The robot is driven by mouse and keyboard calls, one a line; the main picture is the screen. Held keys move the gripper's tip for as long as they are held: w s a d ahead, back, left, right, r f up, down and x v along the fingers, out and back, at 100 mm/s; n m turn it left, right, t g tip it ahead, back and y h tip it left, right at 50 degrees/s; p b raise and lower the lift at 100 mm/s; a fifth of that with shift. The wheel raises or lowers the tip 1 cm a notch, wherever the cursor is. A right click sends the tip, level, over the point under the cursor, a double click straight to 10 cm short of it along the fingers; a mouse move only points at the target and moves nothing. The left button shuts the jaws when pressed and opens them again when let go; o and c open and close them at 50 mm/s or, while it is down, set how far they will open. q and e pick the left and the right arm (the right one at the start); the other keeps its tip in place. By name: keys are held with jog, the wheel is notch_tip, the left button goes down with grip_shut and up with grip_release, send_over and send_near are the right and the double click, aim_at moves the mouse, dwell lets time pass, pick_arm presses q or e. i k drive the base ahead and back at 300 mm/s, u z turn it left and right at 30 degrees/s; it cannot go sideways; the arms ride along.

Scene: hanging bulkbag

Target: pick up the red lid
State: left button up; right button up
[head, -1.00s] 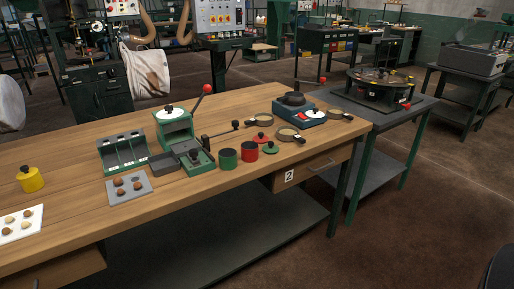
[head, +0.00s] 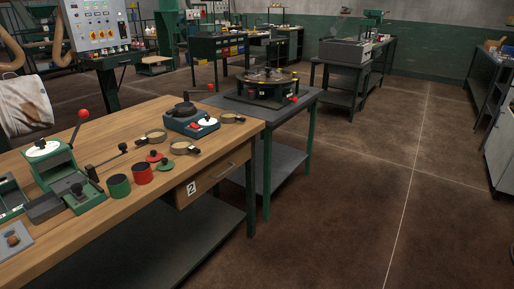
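The red lid (head: 154,156) lies on the wooden workbench, behind the red canister and the green lid. It is a small round disc with a knob on top. The red canister (head: 142,174) stands in front of it, with the green canister (head: 119,186) to its left. The green lid (head: 166,165) lies to the right of the red canister, close to the bench's front edge. Neither of my grippers shows in the head view.
The wooden workbench (head: 100,225) also carries a green press (head: 50,165), a blue scale (head: 190,122) and round pans (head: 185,148). A grey side table (head: 308,98) with a round machine stands beyond its right end. The floor (head: 350,215) at right is clear.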

aim_at(154, 156)
jog(key=z, duration=0.5)
jog(key=i, duration=2.4)
jog(key=u, duration=3)
